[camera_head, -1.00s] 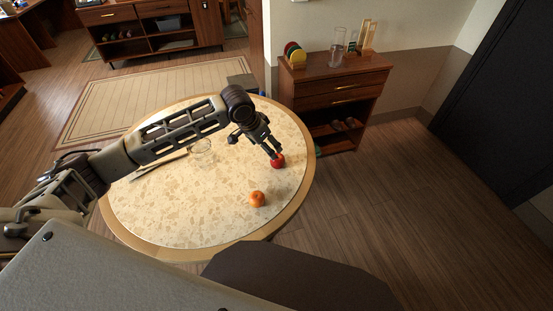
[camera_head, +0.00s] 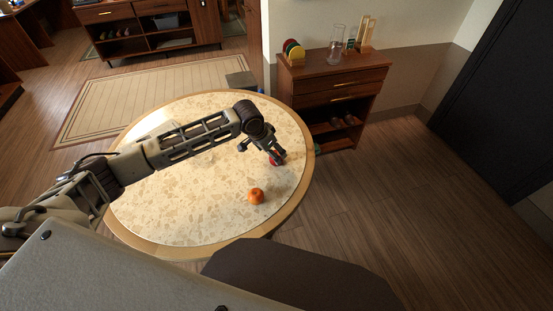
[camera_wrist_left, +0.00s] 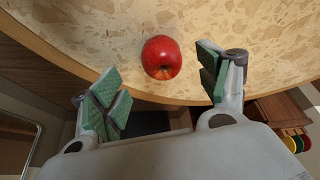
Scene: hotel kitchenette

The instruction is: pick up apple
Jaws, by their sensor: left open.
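The red apple (camera_wrist_left: 161,57) sits on the round speckled table (camera_head: 170,215) near its right edge. The apple shows between and beyond the fingertips, nearer the right finger, with a gap on both sides. My right gripper is in neither view.
A wooden cabinet (camera_head: 335,83) with plates and a glass vessel stands behind the table's right side. The table top around the apple is otherwise clear.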

